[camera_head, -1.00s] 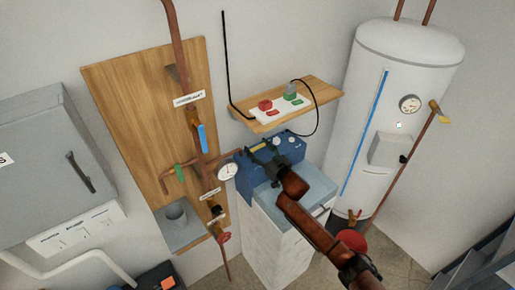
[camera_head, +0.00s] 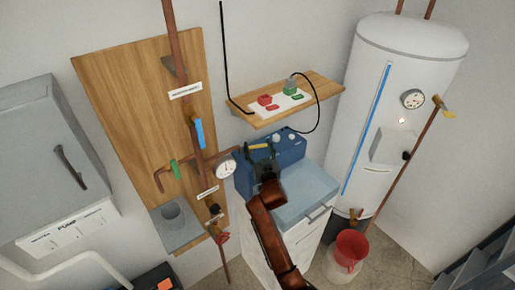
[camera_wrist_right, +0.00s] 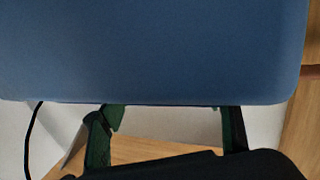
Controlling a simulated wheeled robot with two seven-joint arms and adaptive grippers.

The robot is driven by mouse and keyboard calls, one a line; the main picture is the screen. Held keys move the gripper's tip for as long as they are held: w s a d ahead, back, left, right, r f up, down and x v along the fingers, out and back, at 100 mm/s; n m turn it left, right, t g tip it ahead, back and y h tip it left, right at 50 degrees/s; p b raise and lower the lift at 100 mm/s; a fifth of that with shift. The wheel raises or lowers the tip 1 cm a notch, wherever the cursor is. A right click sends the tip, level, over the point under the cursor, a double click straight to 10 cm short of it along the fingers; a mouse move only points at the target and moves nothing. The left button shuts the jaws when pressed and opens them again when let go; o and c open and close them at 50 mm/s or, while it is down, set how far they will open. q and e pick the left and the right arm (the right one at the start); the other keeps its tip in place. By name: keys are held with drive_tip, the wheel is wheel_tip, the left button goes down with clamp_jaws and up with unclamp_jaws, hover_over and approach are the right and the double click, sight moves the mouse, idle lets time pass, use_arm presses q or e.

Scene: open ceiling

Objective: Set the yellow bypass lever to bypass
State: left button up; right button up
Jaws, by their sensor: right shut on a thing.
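The yellow lever (camera_head: 259,146) is a short bar at the top left of the blue box (camera_head: 291,148), which stands against the wall beside the grey-topped cabinet. My right gripper (camera_head: 262,158) reaches up to the lever from the front and is shut on it. In the right wrist view, the blue box (camera_wrist_right: 160,50) fills the upper half. My dark green right fingers (camera_wrist_right: 165,130) run behind its edge, so their tips and the lever are hidden there. My left gripper is not in view.
A shelf (camera_head: 325,86) with a red and green switch block hangs just above. A pipe board (camera_head: 130,110) with a gauge (camera_head: 225,168) and blue lever (camera_head: 199,134) is left.

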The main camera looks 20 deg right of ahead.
drive_tip(key=shift+r, duration=0.2)
drive_tip(key=o, duration=1.7)
drive_tip(key=shift+f, duration=0.15)
drive_tip(key=s, duration=1.2)
drive_tip(key=shift+a, duration=0.3)
